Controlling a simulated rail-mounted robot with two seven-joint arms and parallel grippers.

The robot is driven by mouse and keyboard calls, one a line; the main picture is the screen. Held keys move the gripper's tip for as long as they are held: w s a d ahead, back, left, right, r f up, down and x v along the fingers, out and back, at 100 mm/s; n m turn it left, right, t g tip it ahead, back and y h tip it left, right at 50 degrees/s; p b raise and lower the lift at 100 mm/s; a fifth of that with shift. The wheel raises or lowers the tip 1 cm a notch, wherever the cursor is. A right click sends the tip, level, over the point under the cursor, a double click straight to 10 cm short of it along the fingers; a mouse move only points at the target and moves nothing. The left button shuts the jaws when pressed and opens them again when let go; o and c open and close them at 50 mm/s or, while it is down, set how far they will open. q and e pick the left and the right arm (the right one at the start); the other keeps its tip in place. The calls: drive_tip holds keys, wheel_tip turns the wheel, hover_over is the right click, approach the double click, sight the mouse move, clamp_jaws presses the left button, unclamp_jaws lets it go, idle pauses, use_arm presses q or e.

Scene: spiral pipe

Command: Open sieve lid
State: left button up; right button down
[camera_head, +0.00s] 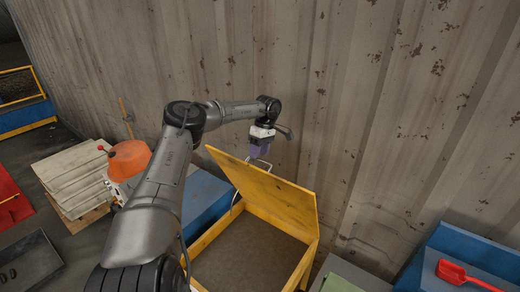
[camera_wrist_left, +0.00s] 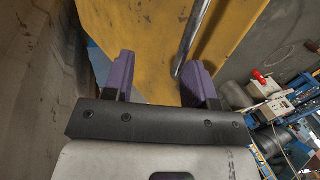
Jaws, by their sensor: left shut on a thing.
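The yellow sieve lid (camera_head: 270,191) stands raised and tilted above the yellow sieve box (camera_head: 297,270), with its top edge near the wall. The dark inside of the box shows below it. In the left wrist view the two purple fingers (camera_wrist_left: 160,80) stand apart before the yellow lid (camera_wrist_left: 150,35). My right gripper is not in view.
A corrugated metal wall (camera_head: 370,100) rises close behind the lid. A blue box (camera_head: 205,200) stands left of the sieve. An orange machine (camera_head: 128,160) and stacked boards (camera_head: 75,175) are farther left. A red scoop (camera_head: 462,275) lies on a blue surface at right.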

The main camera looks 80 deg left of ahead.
use_arm(q)
drive_tip(key=shift+s+f, duration=0.1)
drive_tip(key=shift+f, duration=0.25)
drive_tip(key=b+v, duration=0.1)
drive_tip(key=v, duration=1.3)
drive_tip(key=shift+r, duration=0.25)
idle(0.7)
